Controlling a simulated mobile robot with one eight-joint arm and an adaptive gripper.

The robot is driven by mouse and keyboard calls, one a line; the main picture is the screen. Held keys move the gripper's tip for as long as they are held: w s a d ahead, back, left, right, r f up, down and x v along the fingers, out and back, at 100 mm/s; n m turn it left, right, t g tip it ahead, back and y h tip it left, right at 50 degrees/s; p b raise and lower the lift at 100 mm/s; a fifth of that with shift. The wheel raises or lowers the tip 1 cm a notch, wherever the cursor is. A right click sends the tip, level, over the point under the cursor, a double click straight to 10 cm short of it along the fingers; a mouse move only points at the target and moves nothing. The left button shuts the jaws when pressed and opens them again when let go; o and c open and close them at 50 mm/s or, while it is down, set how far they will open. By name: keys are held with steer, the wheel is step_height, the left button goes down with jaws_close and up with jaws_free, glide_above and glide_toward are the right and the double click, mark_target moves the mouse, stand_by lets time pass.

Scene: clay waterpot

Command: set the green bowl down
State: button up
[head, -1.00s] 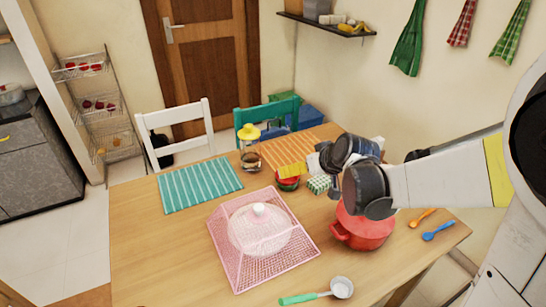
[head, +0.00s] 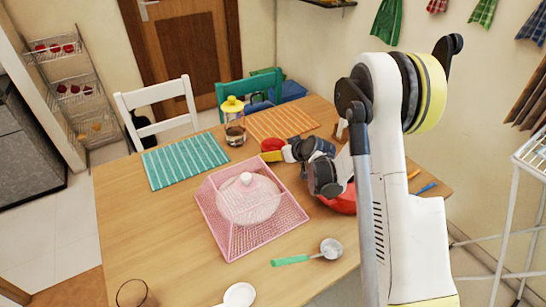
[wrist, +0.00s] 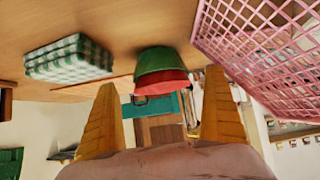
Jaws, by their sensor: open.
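The green bowl (wrist: 157,61) stands on the wooden table (wrist: 125,20) in the wrist view, which shows the scene upside down. A red bowl or red inner part (wrist: 160,83) shows at its rim; I cannot tell which. My gripper's yellow fingers (wrist: 161,80) are spread apart, with the bowl beyond and between their tips and a gap on each side. In the head view my gripper (head: 273,156) is low over the table, in front of a red round shape (head: 272,144). The green outside is hidden there.
A pink mesh cover (head: 250,212) stands close by on the table. A green-checked block (wrist: 68,58) lies beside the bowl. A red pot (head: 342,201) is partly behind my arm. A yellow-lidded jar (head: 234,122) stands behind.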

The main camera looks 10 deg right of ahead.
mark_target(271, 150)
steer(key=b+x, duration=0.2)
steer(key=x, duration=0.3)
steer(key=shift+w+f, duration=0.1)
steer(key=shift+f, duration=0.05)
steer(key=c, duration=1.3)
steer(key=shift+c, duration=0.2)
steer(key=shift+r, duration=0.3)
